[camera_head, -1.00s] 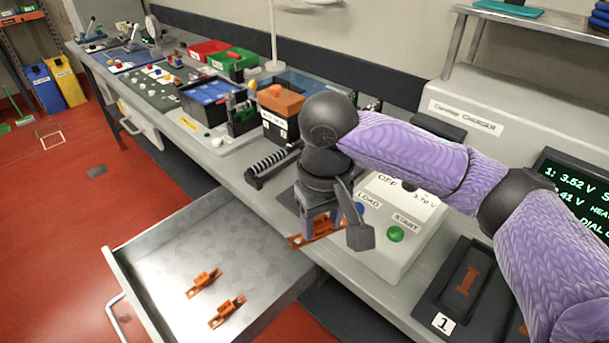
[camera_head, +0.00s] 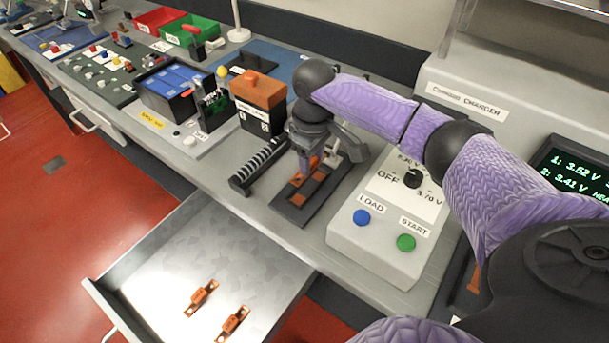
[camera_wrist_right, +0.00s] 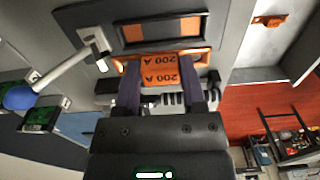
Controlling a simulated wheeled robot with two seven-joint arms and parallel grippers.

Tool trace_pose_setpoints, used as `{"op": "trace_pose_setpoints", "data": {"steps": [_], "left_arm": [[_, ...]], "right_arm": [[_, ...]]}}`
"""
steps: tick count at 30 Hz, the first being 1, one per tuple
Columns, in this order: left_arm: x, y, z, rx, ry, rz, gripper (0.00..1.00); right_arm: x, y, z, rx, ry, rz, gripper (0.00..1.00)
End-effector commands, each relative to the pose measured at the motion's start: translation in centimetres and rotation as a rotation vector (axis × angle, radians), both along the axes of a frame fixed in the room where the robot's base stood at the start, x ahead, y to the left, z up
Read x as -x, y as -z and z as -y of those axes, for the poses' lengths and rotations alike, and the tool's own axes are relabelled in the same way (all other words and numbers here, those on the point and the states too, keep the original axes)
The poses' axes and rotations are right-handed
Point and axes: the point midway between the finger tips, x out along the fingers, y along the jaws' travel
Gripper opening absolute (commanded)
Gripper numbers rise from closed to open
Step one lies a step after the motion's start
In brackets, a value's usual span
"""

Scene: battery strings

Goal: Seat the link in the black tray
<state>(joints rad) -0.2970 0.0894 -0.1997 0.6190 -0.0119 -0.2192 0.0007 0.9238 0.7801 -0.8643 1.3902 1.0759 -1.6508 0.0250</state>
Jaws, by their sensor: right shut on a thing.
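The black tray (camera_head: 293,214) lies on the bench between the ribbed black bar and the white control box. It has an orange-marked recess. My right gripper (camera_head: 305,171) is over the tray, pointing down. In the right wrist view, my right gripper (camera_wrist_right: 165,88) is shut on the orange link (camera_wrist_right: 160,72), marked 200 A. The black tray (camera_wrist_right: 85,17) shows just beyond the link there. The link looks very close to the tray; I cannot tell whether it touches it. The fingers hide part of the link. My left gripper is not in view.
An open metal drawer (camera_head: 165,270) below the bench holds two more orange links (camera_head: 201,297). The white control box (camera_head: 385,240) with LOAD and START buttons stands right of the tray. A black and orange battery (camera_head: 257,100) stands behind, near the ribbed bar (camera_head: 262,166).

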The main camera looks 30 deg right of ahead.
Motion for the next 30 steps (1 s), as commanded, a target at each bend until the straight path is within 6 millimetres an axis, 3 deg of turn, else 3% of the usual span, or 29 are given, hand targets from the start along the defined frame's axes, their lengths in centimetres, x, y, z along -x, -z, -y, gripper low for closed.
{"op": "trace_pose_setpoints", "data": {"steps": [3, 7, 19, 20, 21, 24, 30], "left_arm": [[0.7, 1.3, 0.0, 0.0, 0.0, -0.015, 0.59], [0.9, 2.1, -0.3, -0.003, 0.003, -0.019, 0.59], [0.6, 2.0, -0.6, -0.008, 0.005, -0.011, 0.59], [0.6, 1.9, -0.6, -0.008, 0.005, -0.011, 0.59], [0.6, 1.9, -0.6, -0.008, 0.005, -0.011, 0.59], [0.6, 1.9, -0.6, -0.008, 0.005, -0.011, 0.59], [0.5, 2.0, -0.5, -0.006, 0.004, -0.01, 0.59]], "right_arm": [[0.0, 3.0, 0.0, 0.0, 0.0, -0.003, 0.0], [0.0, 5.5, 0.0, 0.001, 0.001, -0.002, 0.0], [0.0, 6.0, -0.1, 0.0, 0.001, 0.001, 0.0], [0.0, 6.0, 0.0, 0.0, 0.001, 0.001, 0.56], [0.0, 6.0, 0.0, 0.001, 0.001, 0.001, 0.65], [0.0, 5.9, 0.0, 0.001, 0.001, 0.001, 0.86], [0.0, 5.9, 0.0, 0.001, 0.001, 0.001, 0.87]]}}
